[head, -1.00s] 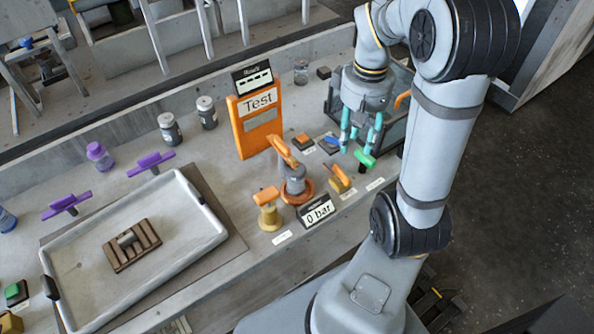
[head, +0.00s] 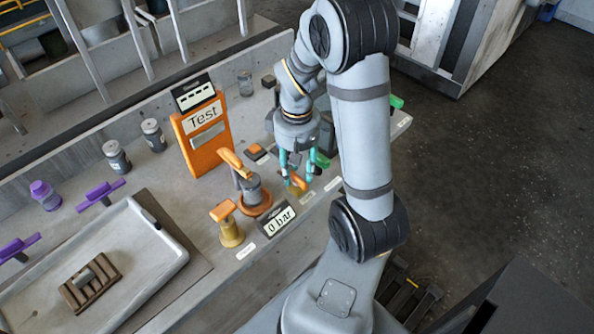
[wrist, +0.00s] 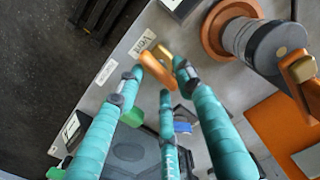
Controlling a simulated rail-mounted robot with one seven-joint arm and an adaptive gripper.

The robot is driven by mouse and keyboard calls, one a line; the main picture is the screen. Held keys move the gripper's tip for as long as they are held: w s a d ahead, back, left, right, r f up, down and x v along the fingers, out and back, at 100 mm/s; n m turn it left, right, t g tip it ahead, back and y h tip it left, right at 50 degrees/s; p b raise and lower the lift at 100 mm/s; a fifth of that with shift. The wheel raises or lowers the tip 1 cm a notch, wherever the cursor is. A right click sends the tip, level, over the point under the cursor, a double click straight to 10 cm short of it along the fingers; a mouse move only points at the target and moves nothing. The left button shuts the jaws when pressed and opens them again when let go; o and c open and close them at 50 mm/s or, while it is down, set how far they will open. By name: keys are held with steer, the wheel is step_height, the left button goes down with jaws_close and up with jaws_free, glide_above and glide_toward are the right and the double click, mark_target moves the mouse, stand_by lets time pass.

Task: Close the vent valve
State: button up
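A small brass valve with an orange lever handle (head: 299,182) stands on the bench right of the "0 bar" display. I take it for the vent valve; the small label (wrist: 142,44) beside it is hard to read. My gripper (head: 297,172) points down over this valve, its teal fingers apart. In the wrist view the orange handle (wrist: 157,71) lies between the fingertips, and I cannot tell whether they touch it. The brass body (wrist: 164,52) shows just beyond the handle. The fingers partly hide the valve in the head view.
Left of my gripper stand a larger orange-handled device (head: 252,190) and another brass valve (head: 229,226). The "0 bar" display (head: 278,220) is in front. The orange Test panel (head: 205,137) stands behind.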

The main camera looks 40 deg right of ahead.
steer(key=c, duration=0.4)
jaws_close()
